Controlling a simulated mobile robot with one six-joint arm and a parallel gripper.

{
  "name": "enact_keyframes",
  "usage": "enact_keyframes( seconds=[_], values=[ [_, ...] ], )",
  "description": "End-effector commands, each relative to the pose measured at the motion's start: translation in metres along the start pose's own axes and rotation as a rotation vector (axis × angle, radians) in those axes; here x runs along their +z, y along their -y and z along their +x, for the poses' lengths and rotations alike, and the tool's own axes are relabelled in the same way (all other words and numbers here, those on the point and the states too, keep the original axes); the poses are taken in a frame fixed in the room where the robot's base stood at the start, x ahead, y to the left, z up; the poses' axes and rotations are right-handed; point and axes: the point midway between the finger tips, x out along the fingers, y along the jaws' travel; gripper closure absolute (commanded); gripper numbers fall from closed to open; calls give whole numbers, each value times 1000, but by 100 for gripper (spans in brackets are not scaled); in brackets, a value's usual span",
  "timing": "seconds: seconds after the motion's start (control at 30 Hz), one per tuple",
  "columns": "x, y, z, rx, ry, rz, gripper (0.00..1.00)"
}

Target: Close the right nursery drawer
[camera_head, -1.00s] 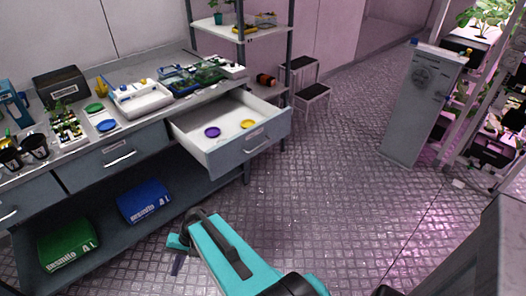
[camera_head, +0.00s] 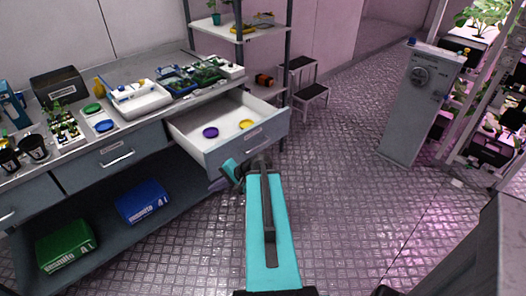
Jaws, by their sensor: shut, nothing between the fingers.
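The right nursery drawer (camera_head: 221,154) is pulled out from the grey workbench. Its white inside holds a purple disc (camera_head: 210,132) and a yellow disc (camera_head: 246,124). A pale handle shows on its front, partly behind my arm. My gripper (camera_head: 217,185) is at the lower left of the drawer front, empty and shut. My teal arm reaches up to it from the bottom of the picture. I cannot tell whether the gripper touches the drawer front.
The left drawers (camera_head: 115,156) look shut. Trays, pots and a dark box (camera_head: 58,85) stand on the workbench. Green (camera_head: 65,243) and blue (camera_head: 142,200) bags lie on its lower shelf. A step stool (camera_head: 310,92) and a grey cabinet (camera_head: 408,115) stand beyond.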

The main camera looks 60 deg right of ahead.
Motion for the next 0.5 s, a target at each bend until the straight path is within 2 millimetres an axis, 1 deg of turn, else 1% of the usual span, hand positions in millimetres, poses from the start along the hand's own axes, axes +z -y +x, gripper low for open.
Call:
enact_keyframes(
  seconds=[0.03, 0.17, 0.2, 0.37, 0.5],
  values=[
    [-14, 1, -16, -17, -31, 13, 100],
    [-44, 1, -52, -53, -97, 40, 100],
    [-52, 0, -64, -62, -118, 49, 100],
    [-84, -7, -111, -90, -200, 78, 100],
    [-109, -18, -154, -106, -274, 103, 100]
  ],
)
